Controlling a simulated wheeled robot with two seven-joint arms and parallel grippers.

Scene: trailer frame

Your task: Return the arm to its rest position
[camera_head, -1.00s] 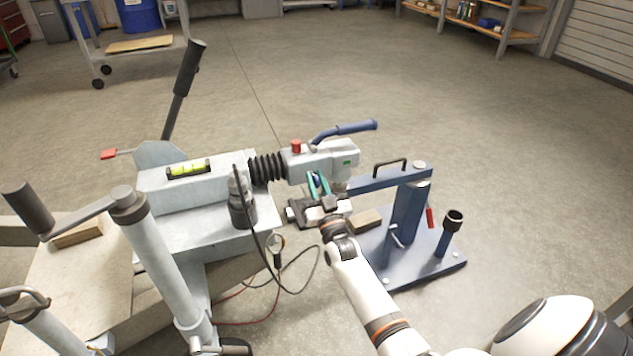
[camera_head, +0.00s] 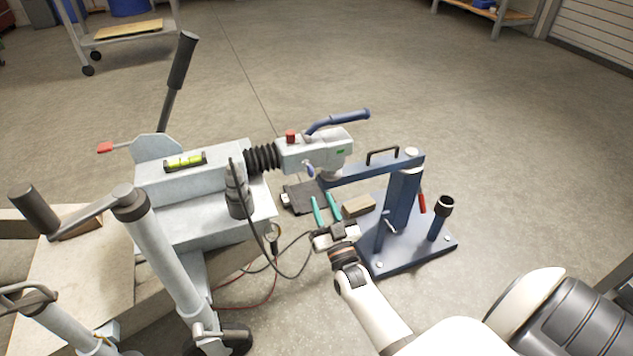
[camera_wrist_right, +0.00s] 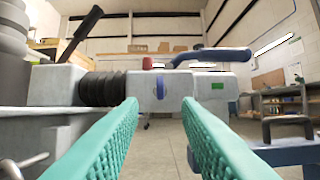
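My right gripper (camera_head: 326,212) is in the head view below the trailer coupling head (camera_head: 318,150). Its two teal fingers are apart with nothing between them, and they stand clear of the coupling. In the right wrist view the open fingers (camera_wrist_right: 160,140) point toward the coupling head (camera_wrist_right: 200,88), with its blue handle (camera_wrist_right: 215,55) and red knob (camera_wrist_right: 147,63). The right arm (camera_head: 375,315) comes in from the bottom right. My left gripper is not in view.
A blue stand (camera_head: 400,205) with a base plate and a black-topped post (camera_head: 445,208) is close on the right. A grey crank post (camera_head: 155,250) and hanging black cable (camera_head: 265,235) are on the left. Open floor (camera_head: 520,150) lies at the right.

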